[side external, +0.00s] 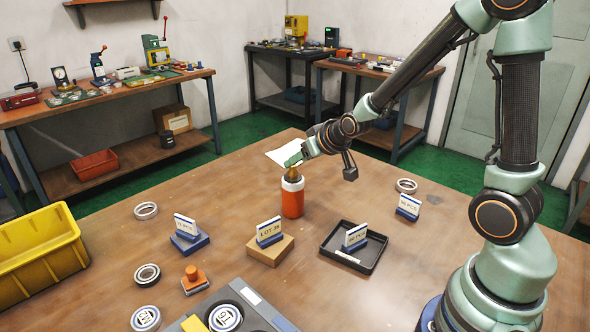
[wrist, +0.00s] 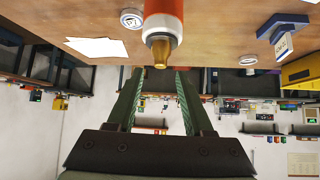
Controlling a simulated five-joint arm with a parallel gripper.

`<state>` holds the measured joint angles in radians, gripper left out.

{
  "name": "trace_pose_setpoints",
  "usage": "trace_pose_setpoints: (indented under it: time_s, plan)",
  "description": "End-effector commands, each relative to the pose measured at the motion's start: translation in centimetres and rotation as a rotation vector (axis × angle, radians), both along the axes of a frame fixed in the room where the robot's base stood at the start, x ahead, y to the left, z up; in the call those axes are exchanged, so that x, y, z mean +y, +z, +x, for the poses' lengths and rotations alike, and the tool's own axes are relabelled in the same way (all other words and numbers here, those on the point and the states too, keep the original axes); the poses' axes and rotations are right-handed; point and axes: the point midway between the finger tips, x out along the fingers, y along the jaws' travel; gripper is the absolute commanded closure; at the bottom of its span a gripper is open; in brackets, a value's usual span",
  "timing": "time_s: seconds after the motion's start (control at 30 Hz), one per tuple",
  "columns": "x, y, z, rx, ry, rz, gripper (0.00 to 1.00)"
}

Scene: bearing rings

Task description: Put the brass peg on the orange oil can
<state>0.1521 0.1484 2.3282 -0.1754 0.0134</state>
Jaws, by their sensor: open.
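The orange oil can (side external: 292,203) stands upright on the wooden table, with a white collar at its top. The brass peg (side external: 292,173) stands upright on top of the can. In the wrist view, which is upside down, the peg (wrist: 161,54) points out from the white collar of the can (wrist: 163,12). My gripper (side external: 294,161) is at the top of the peg, coming from the upper right. In the wrist view its two green fingers (wrist: 160,74) are spread apart, one on each side of the peg's end, with gaps showing. Nothing is held.
A black tray (side external: 335,262) with a sign, a wooden block (side external: 283,250) with a LOT sign and blue sign stands are around the can. Several bearing rings (side external: 146,210) lie about. A yellow bin (side external: 40,285) is at the left; white paper (side external: 277,156) lies behind the can.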

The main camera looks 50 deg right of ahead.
Motion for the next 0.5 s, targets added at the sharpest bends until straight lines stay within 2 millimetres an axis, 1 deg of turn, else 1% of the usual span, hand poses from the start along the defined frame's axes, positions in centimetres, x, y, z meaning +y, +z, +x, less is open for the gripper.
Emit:
trace_pose_setpoints:
  time_s: [0.1, 0.5]
  plan:
    - [0.2, 1.2, -1.1, -0.004, 0.000, -0.001, 0.48]
    - [0.7, 4.2, -4.5, -0.004, 0.000, -0.001, 0.48]
